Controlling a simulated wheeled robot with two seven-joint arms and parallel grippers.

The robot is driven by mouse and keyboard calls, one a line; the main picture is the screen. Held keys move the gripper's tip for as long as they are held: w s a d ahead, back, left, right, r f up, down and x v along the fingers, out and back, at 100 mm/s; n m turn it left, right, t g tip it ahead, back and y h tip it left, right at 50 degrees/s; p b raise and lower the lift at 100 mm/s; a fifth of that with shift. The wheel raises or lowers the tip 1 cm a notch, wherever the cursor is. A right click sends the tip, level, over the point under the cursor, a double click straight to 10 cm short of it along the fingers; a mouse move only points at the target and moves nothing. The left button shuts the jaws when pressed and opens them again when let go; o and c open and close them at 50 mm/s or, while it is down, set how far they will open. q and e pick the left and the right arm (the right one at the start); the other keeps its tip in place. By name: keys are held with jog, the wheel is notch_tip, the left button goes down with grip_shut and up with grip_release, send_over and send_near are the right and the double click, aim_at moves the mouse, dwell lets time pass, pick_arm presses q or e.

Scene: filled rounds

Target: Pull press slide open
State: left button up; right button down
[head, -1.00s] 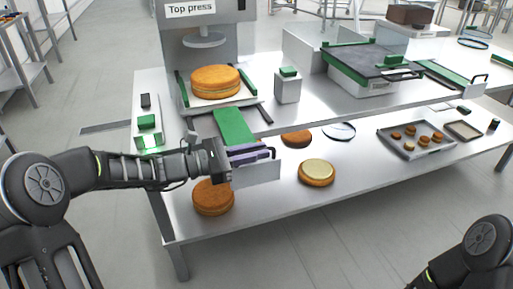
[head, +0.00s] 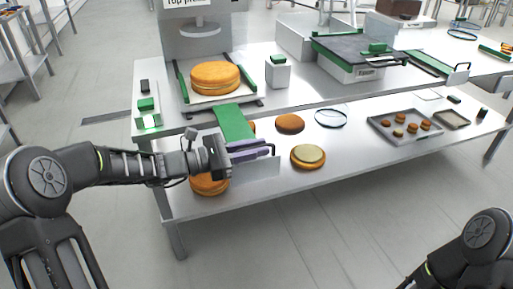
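The press (head: 201,29) labelled "Top press" stands at the back left of the table, with its slide (head: 236,122) out in front of it. The slide's green strip runs toward me from the white tray under a brown round cake (head: 215,75). My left gripper (head: 250,152) is at the slide's front end, its purple-grey fingers closed around the dark handle (head: 271,148). The fingers partly cover the handle. A pale front plate (head: 252,171) hangs below the fingers. My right gripper is out of view; only part of that arm shows at bottom right.
On the lower shelf are several brown rounds, one with a pale top (head: 308,156), a dark ring (head: 331,117) and a tray (head: 381,124) of small rounds. A green-lit box (head: 147,107) stands left. A green-railed machine (head: 367,52) stands right. Floor in front is clear.

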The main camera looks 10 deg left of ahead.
pick_arm(q)
jog(key=shift+o, duration=1.4)
jog(key=v, duration=0.8)
jog(key=shift+w, duration=0.1)
